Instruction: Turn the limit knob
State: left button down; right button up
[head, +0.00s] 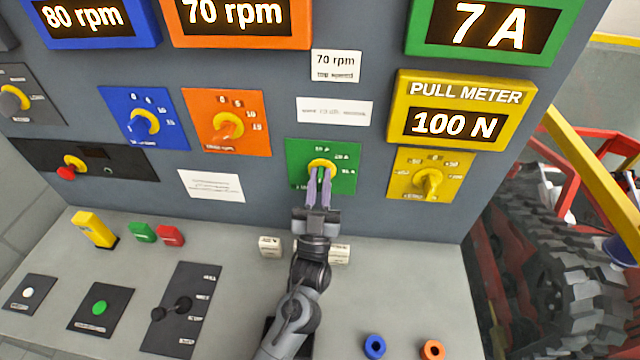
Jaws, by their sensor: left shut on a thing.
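The green plate (345,181) is on the upright panel, with a knob (322,164) on a yellow ring and markings in A. Its name is too small to read, so I cannot confirm that it is the limit knob. My left gripper (319,188) reaches up from below and is shut on this knob. Its fingers hide most of the knob and its pointer. The green-framed display (490,55) above right reads 7 A. My right gripper is not in view.
Nearby are a blue-plate knob (144,124), an orange-plate knob (226,128) and a yellow-plate knob (430,182). The pull meter (462,108) reads 100 N. The sloping desk (230,270) below holds buttons, a black lever (172,308) and small blocks. A tracked machine (575,250) stands at right.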

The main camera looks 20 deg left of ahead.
pick_arm(q)
jog(key=shift+n, duration=0.3)
jog(key=c, duration=1.2)
grip_release()
jog(key=shift+o, duration=0.2)
jog(key=shift+s+d+f, duration=0.1)
jog(key=shift+s+f, duration=0.3)
jog(key=shift+f, duration=0.1)
jog(key=s+d+p, duration=0.1)
jog(key=s+d, duration=0.2)
jog(key=s, duration=0.8)
jog(key=shift+s, duration=0.3)
jog(key=shift+d+r, duration=0.1)
